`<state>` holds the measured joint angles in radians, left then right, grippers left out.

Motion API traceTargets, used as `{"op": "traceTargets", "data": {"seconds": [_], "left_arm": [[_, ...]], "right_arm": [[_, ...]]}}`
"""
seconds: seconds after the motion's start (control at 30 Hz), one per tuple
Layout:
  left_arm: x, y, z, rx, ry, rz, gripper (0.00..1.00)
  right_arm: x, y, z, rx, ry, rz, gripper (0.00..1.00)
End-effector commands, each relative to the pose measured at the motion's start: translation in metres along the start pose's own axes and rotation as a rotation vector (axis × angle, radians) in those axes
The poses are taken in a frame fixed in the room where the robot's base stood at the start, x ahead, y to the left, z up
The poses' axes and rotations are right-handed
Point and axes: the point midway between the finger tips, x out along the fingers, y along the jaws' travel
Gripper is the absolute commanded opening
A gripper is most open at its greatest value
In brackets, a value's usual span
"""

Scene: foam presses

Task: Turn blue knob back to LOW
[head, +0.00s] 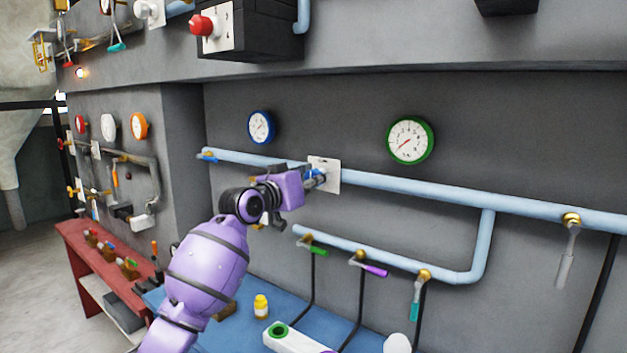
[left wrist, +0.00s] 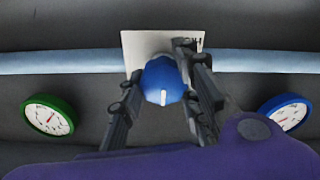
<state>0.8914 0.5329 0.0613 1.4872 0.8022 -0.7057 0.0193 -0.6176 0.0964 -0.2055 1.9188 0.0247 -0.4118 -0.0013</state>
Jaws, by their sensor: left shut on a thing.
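The blue knob (left wrist: 164,80) sits on a white plate (left wrist: 136,44) on the light blue pipe. In the left wrist view a white mark on the knob points toward the bottom of the picture, and part of the plate's lettering shows at its upper right. My left gripper (head: 314,178) reaches the plate (head: 327,164) from the left in the head view. Its fingers (left wrist: 160,88) are on both sides of the knob, shut on it. In the head view the gripper hides most of the knob. My right gripper is not in view.
A blue-rimmed gauge (head: 261,127) and a green-rimmed gauge (head: 410,139) hang above the pipe (head: 430,189). Below are valves with green, purple and teal handles. A yellow bottle (head: 261,306) stands on the blue bench (head: 235,330). A red knob (head: 201,25) is above.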

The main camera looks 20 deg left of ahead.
Motion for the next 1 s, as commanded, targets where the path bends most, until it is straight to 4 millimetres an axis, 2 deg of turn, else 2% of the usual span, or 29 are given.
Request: {"op": "traceTargets", "data": {"seconds": [0.03,0.13,0.17,0.43,0.57,0.67,1.0], "left_arm": [[0.001,0.002,0.002,-0.001,-0.004,0.004,0.32],[0.001,0.002,0.002,-0.001,-0.004,0.004,0.45],[0.001,0.002,0.002,0.0,-0.004,0.004,0.46],[0.0,0.001,0.001,0.001,-0.002,0.002,0.46],[-0.008,0.0,0.001,0.002,-0.002,0.001,0.46],[-0.023,0.0,0.002,0.003,-0.002,0.001,0.46],[-0.094,0.002,0.002,0.004,-0.003,0.002,0.46]], "right_arm": [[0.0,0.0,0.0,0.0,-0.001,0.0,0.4],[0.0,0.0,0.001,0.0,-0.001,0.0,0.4],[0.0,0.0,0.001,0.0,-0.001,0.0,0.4],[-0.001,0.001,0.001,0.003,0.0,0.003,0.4],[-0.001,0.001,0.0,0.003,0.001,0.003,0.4],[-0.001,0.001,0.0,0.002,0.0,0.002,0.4],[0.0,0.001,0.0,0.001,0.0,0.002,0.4]]}}
